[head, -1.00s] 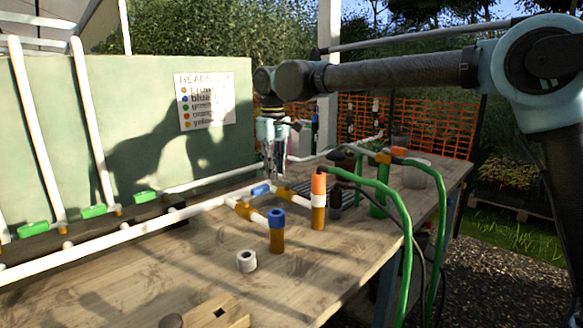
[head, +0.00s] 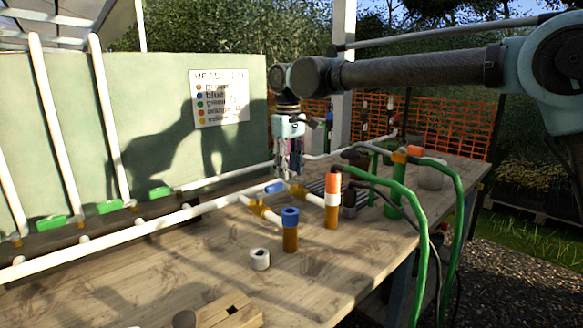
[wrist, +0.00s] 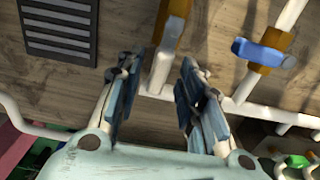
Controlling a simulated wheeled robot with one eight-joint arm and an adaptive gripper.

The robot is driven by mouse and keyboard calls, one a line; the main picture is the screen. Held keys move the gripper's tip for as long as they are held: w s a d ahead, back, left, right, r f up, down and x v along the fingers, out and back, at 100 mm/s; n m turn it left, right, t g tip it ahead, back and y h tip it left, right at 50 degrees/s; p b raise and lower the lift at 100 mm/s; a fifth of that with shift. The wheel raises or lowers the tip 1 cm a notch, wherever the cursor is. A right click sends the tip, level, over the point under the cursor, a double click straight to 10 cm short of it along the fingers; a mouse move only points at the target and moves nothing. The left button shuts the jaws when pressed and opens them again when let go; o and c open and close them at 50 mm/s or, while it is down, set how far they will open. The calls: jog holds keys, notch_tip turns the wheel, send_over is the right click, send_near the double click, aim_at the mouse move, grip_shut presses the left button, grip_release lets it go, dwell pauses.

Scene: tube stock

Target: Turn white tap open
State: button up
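My gripper (head: 289,172) points down over the pipework at the back of the bench. In the wrist view, the two fingers of my gripper (wrist: 158,66) are apart, with a white pipe piece (wrist: 158,72) visible between them. I cannot tell whether either finger touches it, or whether this piece is the white tap; no white handle stands out clearly. A brown fitting (wrist: 172,20) joins its upper end. A blue handle (wrist: 262,52) sits to the right of the fingers; a blue piece (head: 275,187) shows beside my gripper in the head view.
A blue-topped brown post (head: 290,235) and an orange-topped post (head: 332,205) stand in front of my gripper. A loose white ring (head: 260,260) lies on the bench (head: 170,275). Green hoses (head: 418,205) arch at the right. A label board (head: 220,98) hangs behind.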

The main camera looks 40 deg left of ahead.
aim_at(289, 170)
notch_tip(289, 170, up, 12)
dwell(0.6)
jog(key=shift+w, duration=0.1)
